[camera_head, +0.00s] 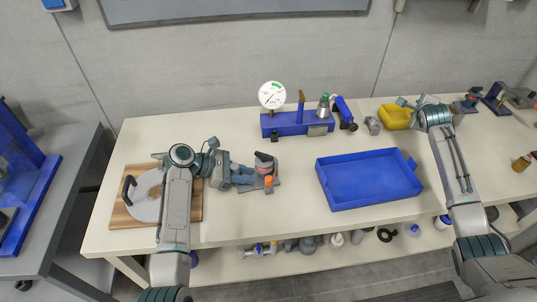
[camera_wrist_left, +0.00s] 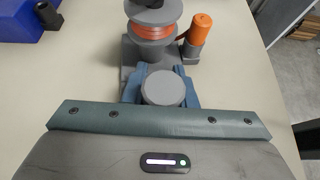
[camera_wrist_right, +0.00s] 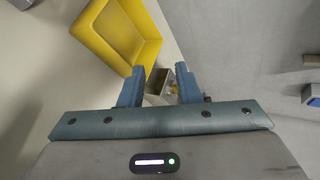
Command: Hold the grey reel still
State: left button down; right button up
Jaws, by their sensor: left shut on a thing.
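My left gripper (camera_head: 244,177) is low over the table, its blue fingers closed on both sides of a round grey piece (camera_wrist_left: 163,88), which I take for the grey reel. It stands on a grey stand (camera_head: 274,185); its lower part is hidden by the fingers. Just beyond it on the same stand is a spool (camera_wrist_left: 152,26) with grey flanges and orange line, and an orange-capped post (camera_wrist_left: 201,30). My right gripper (camera_wrist_right: 160,88) is open, its fingers apart, near the yellow bin; a small metal part (camera_wrist_right: 160,84) shows beyond and between its fingertips.
A blue tray (camera_head: 333,200) lies in the middle right of the table. A wooden board (camera_head: 123,211) with a grey disc is under my left arm. A blue block with a gauge (camera_head: 272,94) stands at the back. A yellow bin (camera_head: 395,117) is at the back right. The front middle is clear.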

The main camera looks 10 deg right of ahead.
jog(key=s+a+f+y, duration=0.1)
jog(key=a+y, duration=0.1)
jog(key=a, duration=0.5)
jog(key=s+a+f+y, duration=0.1)
jog(key=s+a+y, duration=0.1)
jog(key=a, duration=0.5)
jog(key=s+a+f+y, duration=0.1)
jog(key=a+y, duration=0.2)
jog(key=a, duration=0.4)
jog(key=shift+s+a+m+y, duration=0.2)
jog(key=shift+s+m+y, duration=0.1)
jog(key=shift+m, duration=0.1)
jog(key=s+a+r+g+y, duration=0.2)
jog(key=s+a+y, duration=0.3)
jog(key=a, duration=0.6)
jog(key=n+g+y, duration=0.1)
jog(key=g+y, duration=0.1)
jog(key=y, duration=0.2)
send_near(266, 155)
jog(key=x, duration=0.9)
jog(key=shift+a, duration=0.1)
jog(key=shift+c, duration=0.4)
grip_shut()
